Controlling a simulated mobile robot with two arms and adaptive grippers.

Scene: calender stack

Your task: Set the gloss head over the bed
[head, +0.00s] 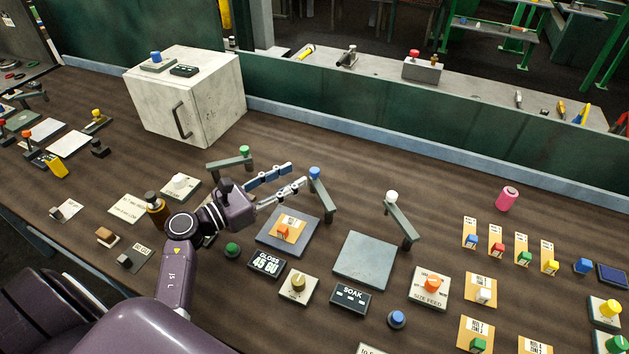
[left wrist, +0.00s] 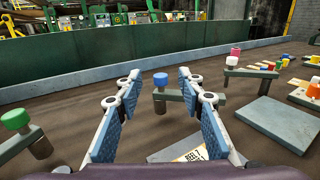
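A grey plate (head: 264,236), apparently the bed, carries an orange card with an orange block, behind a display reading GLOSS 45 GU (head: 267,263). A grey bar with a blue knob (head: 315,173) lies along the plate's right side; a grey bar with a green knob (head: 244,150) stands behind it to the left. No label shows which bar is the gloss head. My left gripper (head: 297,175) is open and empty, its fingers pointing at the blue knob. In the left wrist view, the blue knob (left wrist: 161,79) appears between the fingertips (left wrist: 159,73), beyond them. My right gripper is out of view.
A second grey plate (head: 363,260) and a bar with a white knob (head: 391,197) stand to the right, behind a SOAK display (head: 350,299). A white cabinet (head: 190,95) stands at the back left. A green wall (head: 400,125) runs behind the bench.

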